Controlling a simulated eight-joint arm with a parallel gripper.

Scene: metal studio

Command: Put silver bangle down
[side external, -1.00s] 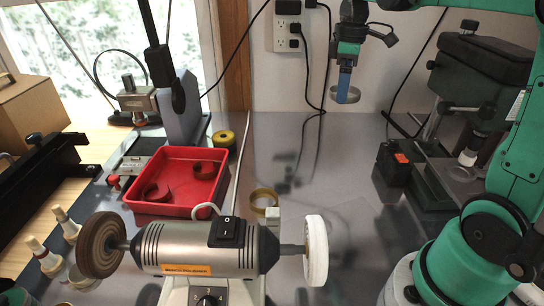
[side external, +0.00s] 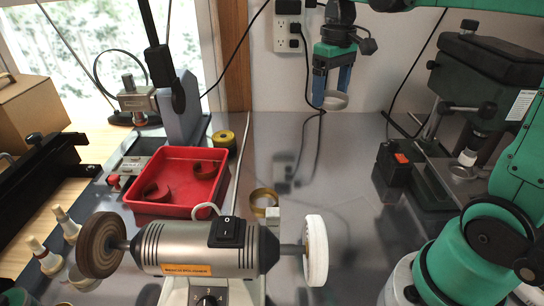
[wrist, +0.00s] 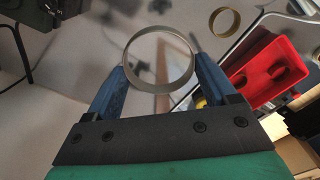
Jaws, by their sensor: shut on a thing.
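The silver bangle (side external: 335,100) is a thin ring held up in the air in the side external view, well above the grey bench.
A red tray (side external: 140,206) with dark curved pieces stands left of centre. A gold bangle (side external: 264,195) lies behind the polishing machine (side external: 200,250). A yellow roll (side external: 224,138) stands behind the tray. A black box (side external: 392,165) is at right. The bench's middle (side external: 335,165) is clear.

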